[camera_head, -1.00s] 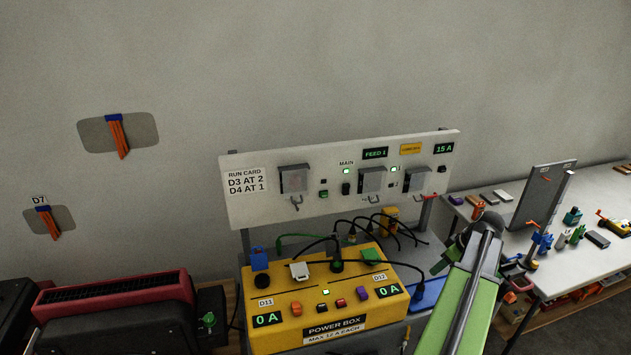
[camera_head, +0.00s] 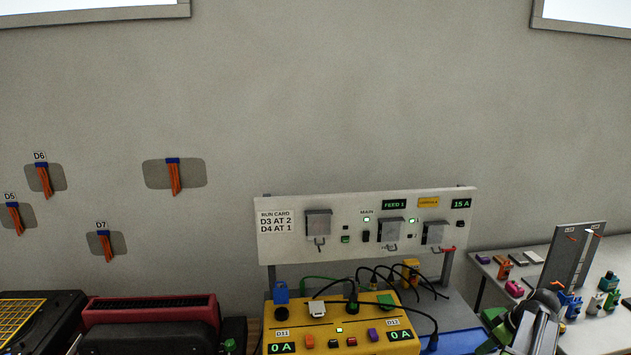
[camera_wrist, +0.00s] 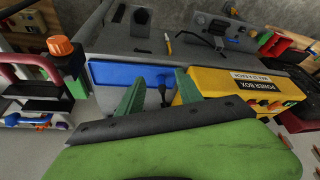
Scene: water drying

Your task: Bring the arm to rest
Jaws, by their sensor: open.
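My arm's dark end and green link show at the lower right of the head view (camera_head: 535,318), in front of the right-hand table; the fingertips are hard to make out there. In the wrist view my gripper (camera_wrist: 148,98) has its two green fingers apart, with nothing held between them. Beyond the fingers lie a blue tray (camera_wrist: 112,74) and, to the right, the yellow power box (camera_wrist: 205,84). In the head view the power box (camera_head: 350,341) stands below the white panel, left of my arm, with both displays at 0 A.
A white panel (camera_head: 285,243) with switches stands behind the power box, and black cables loop between them. A red-topped dark machine (camera_head: 150,310) is at the left. A table (camera_head: 490,268) with several small coloured parts is at the right.

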